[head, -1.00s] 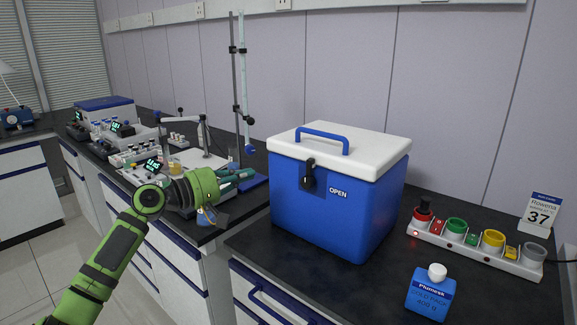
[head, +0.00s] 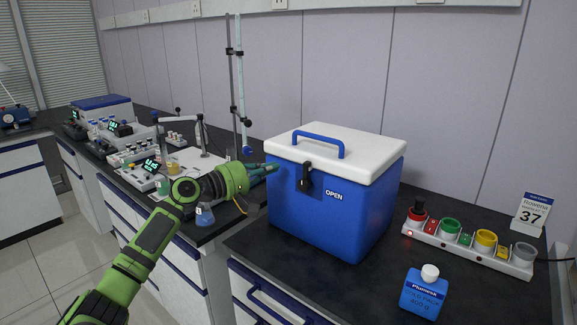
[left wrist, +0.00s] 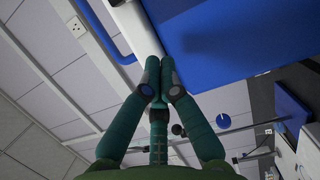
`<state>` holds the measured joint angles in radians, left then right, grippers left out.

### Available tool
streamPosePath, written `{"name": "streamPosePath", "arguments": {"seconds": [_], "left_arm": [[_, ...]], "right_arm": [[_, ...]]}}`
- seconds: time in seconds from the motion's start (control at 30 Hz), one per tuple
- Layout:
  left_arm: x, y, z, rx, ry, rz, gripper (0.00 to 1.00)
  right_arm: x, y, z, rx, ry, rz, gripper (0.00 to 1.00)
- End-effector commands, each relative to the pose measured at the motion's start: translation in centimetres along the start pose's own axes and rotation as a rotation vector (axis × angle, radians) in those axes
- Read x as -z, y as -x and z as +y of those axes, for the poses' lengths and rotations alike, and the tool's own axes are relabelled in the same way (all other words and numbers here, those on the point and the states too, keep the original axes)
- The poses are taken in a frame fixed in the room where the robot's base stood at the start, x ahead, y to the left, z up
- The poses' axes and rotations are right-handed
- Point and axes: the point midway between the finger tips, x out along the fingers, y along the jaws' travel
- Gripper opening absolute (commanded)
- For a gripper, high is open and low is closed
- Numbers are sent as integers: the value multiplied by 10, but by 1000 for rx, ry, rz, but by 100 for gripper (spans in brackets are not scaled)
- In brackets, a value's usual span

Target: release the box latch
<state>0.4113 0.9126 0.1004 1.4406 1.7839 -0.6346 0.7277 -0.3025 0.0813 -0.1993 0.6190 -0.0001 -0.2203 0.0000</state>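A blue box (head: 335,215) with a white lid (head: 362,150) and a blue handle stands on the dark counter. Its black latch (head: 304,179) is on the front face at the lid's edge, left of the word OPEN. My left gripper (head: 274,169) is near the box's left front edge, left of the latch. In the left wrist view its fingertips (left wrist: 160,68) are together with nothing seen between them, close to the white lid (left wrist: 135,32) and the blue wall (left wrist: 240,35). Whether they touch the box is unclear. The latch does not show there. My right gripper is out of view.
A blue bottle (head: 423,293) and a white rack with coloured cups (head: 468,246) stand right of the box. A stand with a burette (head: 238,85), a flask (head: 204,215) and lab devices are on the counter at left. Dark counter is free before the box.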

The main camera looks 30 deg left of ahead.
Motion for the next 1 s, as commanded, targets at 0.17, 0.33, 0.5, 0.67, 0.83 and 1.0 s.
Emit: {"name": "streamPosePath", "arguments": {"seconds": [0.17,0.33,0.5,0.67,0.83,1.0], "left_arm": [[0,-24,3,-3,1,0,0],[-22,-28,2,2,-2,-1,0],[-35,-32,2,2,-2,0,0],[-39,-33,0,1,0,1,0],[-39,-33,-1,0,0,1,0],[-39,-33,0,1,-5,1,0]], "right_arm": [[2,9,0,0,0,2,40],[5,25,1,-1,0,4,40],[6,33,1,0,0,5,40],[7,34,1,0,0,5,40],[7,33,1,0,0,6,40],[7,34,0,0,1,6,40]]}}
